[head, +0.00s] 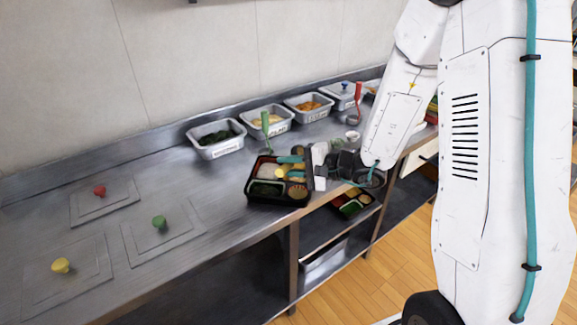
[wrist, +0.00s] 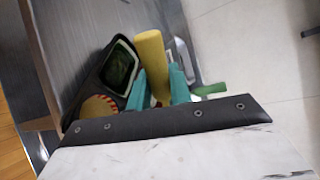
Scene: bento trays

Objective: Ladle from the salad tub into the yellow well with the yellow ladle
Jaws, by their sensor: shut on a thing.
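My gripper (head: 294,168) is over the right part of the black bento tray (head: 278,202). In the wrist view its teal fingers (wrist: 158,88) are shut on the thick yellow handle of the yellow ladle (wrist: 150,62). The ladle's bowl is hidden. The tray shows in the wrist view (wrist: 88,88) beyond the fingers, with dark green food in one well and a round striped yellow and red item beside it. I cannot make out the yellow well. A steel tub with dark green leafy food (head: 216,149) stands at the back left; its label is too small to read.
More steel tubs (head: 268,127) stand along the wall. A green-handled ladle (head: 265,124) and a red-handled ladle (head: 358,97) stick up near them. Small bowls (head: 352,135) stand behind my gripper.

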